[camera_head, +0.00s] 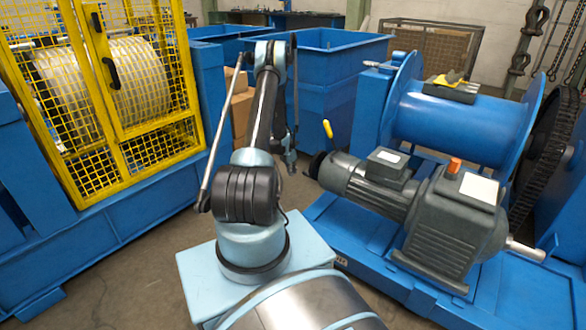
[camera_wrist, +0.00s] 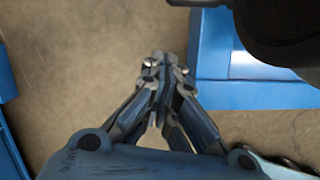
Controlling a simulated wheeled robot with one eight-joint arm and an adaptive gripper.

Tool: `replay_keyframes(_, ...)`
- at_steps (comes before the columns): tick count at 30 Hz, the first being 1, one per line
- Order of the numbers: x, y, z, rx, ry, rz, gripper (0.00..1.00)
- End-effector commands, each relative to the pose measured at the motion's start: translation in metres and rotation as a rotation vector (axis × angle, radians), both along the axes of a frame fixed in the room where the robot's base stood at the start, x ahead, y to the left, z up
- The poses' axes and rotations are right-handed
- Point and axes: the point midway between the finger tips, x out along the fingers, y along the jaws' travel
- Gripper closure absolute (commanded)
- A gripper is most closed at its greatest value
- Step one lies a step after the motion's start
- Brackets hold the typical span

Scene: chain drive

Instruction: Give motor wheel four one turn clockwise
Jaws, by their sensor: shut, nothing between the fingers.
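A dark motor (camera_head: 370,185) with a gearbox (camera_head: 455,225) sits on a blue base at the right. A small black wheel (camera_head: 317,165) is at the motor's left end, with a yellow handle (camera_head: 327,129) standing up near it. I see no number on it. My gripper (camera_head: 291,168) hangs pointing down, just left of the wheel and apart from it. In the wrist view my gripper (camera_wrist: 162,62) is shut and empty over bare floor. A dark rounded shape (camera_wrist: 290,35) fills the upper right corner there; it may be the wheel or motor end.
A blue drum (camera_head: 450,128) with a chain wheel (camera_head: 545,140) stands behind the motor. Blue bins (camera_head: 335,75) and cardboard boxes (camera_head: 238,100) are behind my arm. A yellow mesh cage (camera_head: 115,90) is at the left. The blue base's edge (camera_wrist: 255,95) shows beside my gripper.

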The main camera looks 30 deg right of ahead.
Motion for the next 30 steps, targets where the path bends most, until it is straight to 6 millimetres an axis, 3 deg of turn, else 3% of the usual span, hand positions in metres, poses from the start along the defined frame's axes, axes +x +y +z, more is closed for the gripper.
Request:
replay_keyframes(9, 0.002, -0.01, -0.044, 0.0, 0.0, 0.001, 1.0)
replay_keyframes(18, 0.009, -0.044, -0.042, 0.0, -0.001, 0.0, 1.0)
replay_keyframes(30, 0.01, -0.048, -0.041, 0.0, -0.001, 0.0, 1.0)
